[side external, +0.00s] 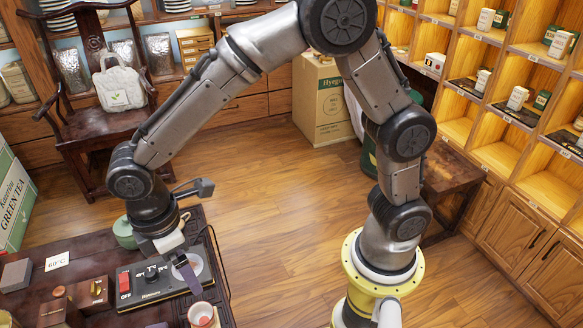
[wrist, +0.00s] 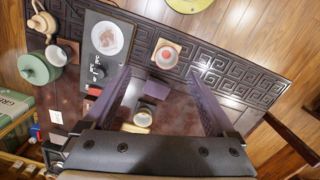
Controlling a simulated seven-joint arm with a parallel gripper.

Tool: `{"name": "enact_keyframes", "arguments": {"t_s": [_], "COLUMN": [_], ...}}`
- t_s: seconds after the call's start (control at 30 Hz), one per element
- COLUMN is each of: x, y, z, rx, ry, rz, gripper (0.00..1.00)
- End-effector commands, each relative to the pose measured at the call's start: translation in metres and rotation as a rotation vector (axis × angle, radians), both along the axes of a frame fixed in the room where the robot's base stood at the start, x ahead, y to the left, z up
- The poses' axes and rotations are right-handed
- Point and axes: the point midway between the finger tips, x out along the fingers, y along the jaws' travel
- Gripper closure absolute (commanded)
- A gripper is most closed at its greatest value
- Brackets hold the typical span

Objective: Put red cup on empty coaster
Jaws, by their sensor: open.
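A pale cup with a reddish inside (wrist: 168,57) stands on a square tan coaster (wrist: 158,45), just beyond the fingertips in the wrist view. It also shows at the bottom of the side external view (side external: 202,316). A second cup (wrist: 143,117) with a dark inside is nearer the wrist. A third pale cup (wrist: 57,56) stands on a dark square at left. I cannot make out an empty coaster for certain; a flat purple-grey square (wrist: 163,88) lies between the fingers.
A black heater panel (wrist: 98,68) with a round white plate (wrist: 112,38) and red switch is left of the fingers. A green pot (wrist: 38,68) and tan teapot (wrist: 42,23) stand further left. The patterned table edge (wrist: 225,70) at right is clear.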

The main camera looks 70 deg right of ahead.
Motion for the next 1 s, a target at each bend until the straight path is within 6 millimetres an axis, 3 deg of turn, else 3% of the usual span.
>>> {"name": "enact_keyframes", "arguments": {"t_s": [0.03,0.2,0.33,0.5,0.7,1.0], "x": [0.0,-0.018,-0.047,-0.095,-0.138,-0.152], "y": [-0.019,-0.088,-0.136,-0.184,-0.211,-0.218], "z": [0.02,0.077,0.107,0.127,0.128,0.125], "rx": [0.025,0.106,0.163,0.235,0.291,0.311], "ry": [-0.032,-0.144,-0.235,-0.358,-0.466,-0.503], "rz": [-0.062,-0.312,-0.504,-0.744,-0.938,-1.007], "gripper": [0.09,0.09,0.09,0.09,0.09,0.09]}}
